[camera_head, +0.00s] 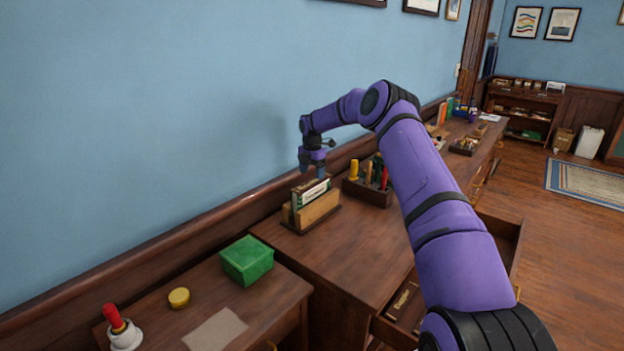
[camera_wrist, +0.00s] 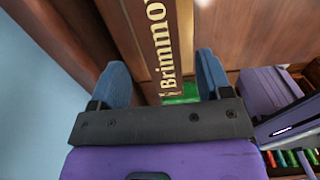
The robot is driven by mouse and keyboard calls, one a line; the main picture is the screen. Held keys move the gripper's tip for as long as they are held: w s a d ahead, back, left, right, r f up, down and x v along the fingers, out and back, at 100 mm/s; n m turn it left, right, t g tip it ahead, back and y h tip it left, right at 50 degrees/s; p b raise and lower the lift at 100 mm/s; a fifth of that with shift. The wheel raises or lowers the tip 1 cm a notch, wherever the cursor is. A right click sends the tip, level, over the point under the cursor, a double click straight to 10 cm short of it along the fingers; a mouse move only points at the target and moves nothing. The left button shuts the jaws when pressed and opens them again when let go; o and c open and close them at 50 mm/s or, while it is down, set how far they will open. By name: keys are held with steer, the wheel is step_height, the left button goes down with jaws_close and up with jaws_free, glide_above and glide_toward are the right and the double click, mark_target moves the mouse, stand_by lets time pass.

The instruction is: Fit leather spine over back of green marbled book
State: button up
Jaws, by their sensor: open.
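My gripper (camera_head: 316,172) is over the wooden book stand (camera_head: 318,211) on the desk, pointing down. In the wrist view its two blue fingers (camera_wrist: 164,72) are open. A small patch of green (camera_wrist: 180,93) shows at the near end of the lettered spine, perhaps the green marbled book. In the head view a dark green book edge with a pale label (camera_head: 314,193) stands upright in the stand, directly under my gripper.
A tool rack (camera_head: 369,189) with yellow, green and red handles stands just right of the stand. A green box (camera_head: 246,260) and a yellow tin (camera_head: 179,298) are at the near left. An open drawer (camera_head: 402,300) juts from the desk front. The wall runs close behind.

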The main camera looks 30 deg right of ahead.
mark_target(312, 181)
step_height(312, 181, up, 9)
steer(key=s+a+r+m, duration=0.1)
steer(key=s+a+r, duration=0.2)
steer(key=a+r, duration=0.15)
steer(key=s+a+r+m+t+h, duration=0.1)
steer(key=s+a+r+m, duration=0.15)
steer(key=r, duration=0.35)
steer(key=s+a+r, duration=0.2)
steer(key=a+r, duration=0.2)
steer(key=r, duration=0.2)
steer(key=s+a+r+m+t, duration=0.1)
steer(key=s+a+r+m, duration=0.3)
steer(key=s, duration=0.4)
steer(key=s+a+r+m, duration=0.2)
steer(key=s+a+r, duration=0.1)
steer(key=s+r, duration=0.4)
steer(key=s+a+m+t, duration=0.1)
steer(key=s+a+m, duration=0.15)
steer(key=s, duration=0.75)
steer(key=s+a+m+t, duration=0.1)
steer(key=s+m, duration=0.3)
steer(key=s, duration=0.6)
steer(key=s+f+m, duration=0.2)
steer(key=s+m, duration=0.1)
steer(key=s, duration=0.5)
steer(key=s+f+m+t+y, duration=0.1)
steer(key=s+f+m, duration=0.2)
steer(key=s, duration=0.4)
steer(key=shift+s+a+f, duration=0.2)
steer(key=shift+s+a, duration=0.15)
